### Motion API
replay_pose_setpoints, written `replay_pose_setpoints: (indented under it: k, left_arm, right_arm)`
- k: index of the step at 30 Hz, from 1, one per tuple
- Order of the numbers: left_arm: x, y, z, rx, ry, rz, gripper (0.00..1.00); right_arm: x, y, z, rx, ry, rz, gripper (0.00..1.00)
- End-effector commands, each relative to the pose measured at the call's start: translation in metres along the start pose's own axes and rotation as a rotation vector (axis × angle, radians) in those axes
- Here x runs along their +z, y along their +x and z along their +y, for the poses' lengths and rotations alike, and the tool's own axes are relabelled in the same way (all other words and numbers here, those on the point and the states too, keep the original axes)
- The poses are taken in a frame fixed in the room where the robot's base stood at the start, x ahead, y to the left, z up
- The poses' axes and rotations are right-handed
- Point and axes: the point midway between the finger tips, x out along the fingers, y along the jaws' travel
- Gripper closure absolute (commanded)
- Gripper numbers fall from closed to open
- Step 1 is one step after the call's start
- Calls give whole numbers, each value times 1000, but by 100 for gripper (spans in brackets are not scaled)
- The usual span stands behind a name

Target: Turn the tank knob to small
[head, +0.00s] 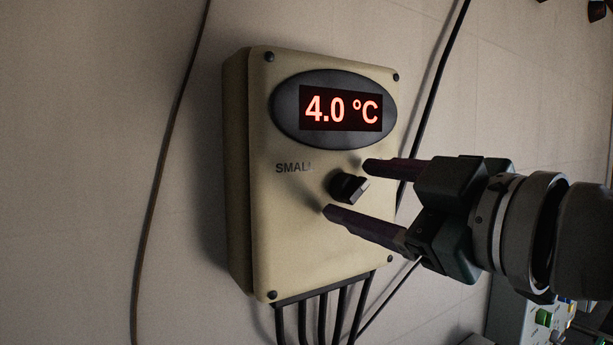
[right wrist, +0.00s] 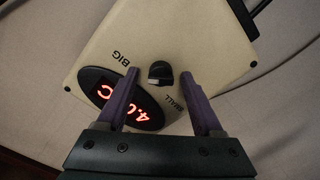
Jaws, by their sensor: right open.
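The tank control box (head: 300,240) is a beige panel on the wall with a red "4.0 °C" display (head: 341,108). Its black knob (head: 348,187) sits below the display, right of the label "SMALL" (head: 293,168). My right gripper (head: 346,188) is open, with one purple finger above the knob and one below it in the head view. In the right wrist view the knob (right wrist: 160,74) lies just beyond and between the fingertips, with "BIG" (right wrist: 121,58) and "SMALL" (right wrist: 174,103) on either side. I cannot tell whether a finger touches it. My left gripper is not in view.
Several black cables (head: 322,308) leave the bottom of the box. A dark cable (head: 166,150) hangs on the wall at left, and another (head: 437,85) runs behind the box at right. A panel with a green button (head: 543,317) is at lower right.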

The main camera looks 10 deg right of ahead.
Motion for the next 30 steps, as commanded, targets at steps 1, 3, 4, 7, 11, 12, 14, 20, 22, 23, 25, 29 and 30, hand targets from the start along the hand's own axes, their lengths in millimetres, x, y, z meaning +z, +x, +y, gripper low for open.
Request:
replay_pose_setpoints:
  k: [1, 3, 4, 7, 11, 12, 14, 20, 22, 23, 25, 29, 30]
  left_arm:
    - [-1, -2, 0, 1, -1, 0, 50]
    - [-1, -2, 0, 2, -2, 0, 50]
    - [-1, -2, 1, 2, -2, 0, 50]
    - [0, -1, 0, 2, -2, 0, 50]
    - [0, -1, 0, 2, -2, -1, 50]
    - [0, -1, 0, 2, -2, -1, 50]
    - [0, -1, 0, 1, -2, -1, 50]
    - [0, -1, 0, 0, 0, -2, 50]
    - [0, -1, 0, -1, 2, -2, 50]
    - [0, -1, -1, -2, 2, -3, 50]
    - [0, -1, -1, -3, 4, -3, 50]
    - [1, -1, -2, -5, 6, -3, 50]
    - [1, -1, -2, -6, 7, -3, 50]
  right_arm:
    - [-1, 2, 0, 0, 0, 0, 32]
    - [0, 3, 0, -1, 0, 0, 32]
    - [0, 4, -1, -1, 0, 0, 32]
    - [1, 4, -1, -1, -1, 0, 32]
    - [1, 3, -1, -1, -1, 0, 35]
    - [1, 3, -1, -1, -1, 0, 40]
    - [1, 3, -1, -1, -1, 0, 46]
    - [1, 3, -1, 0, -1, -1, 69]
    - [1, 3, -1, 0, -1, -1, 77]
    - [1, 3, -1, 0, -1, -1, 80]
    - [1, 3, -1, 0, -1, -1, 88]
    - [1, 3, -1, 0, -1, -1, 100]
    - [1, 3, 0, 0, -1, -1, 100]
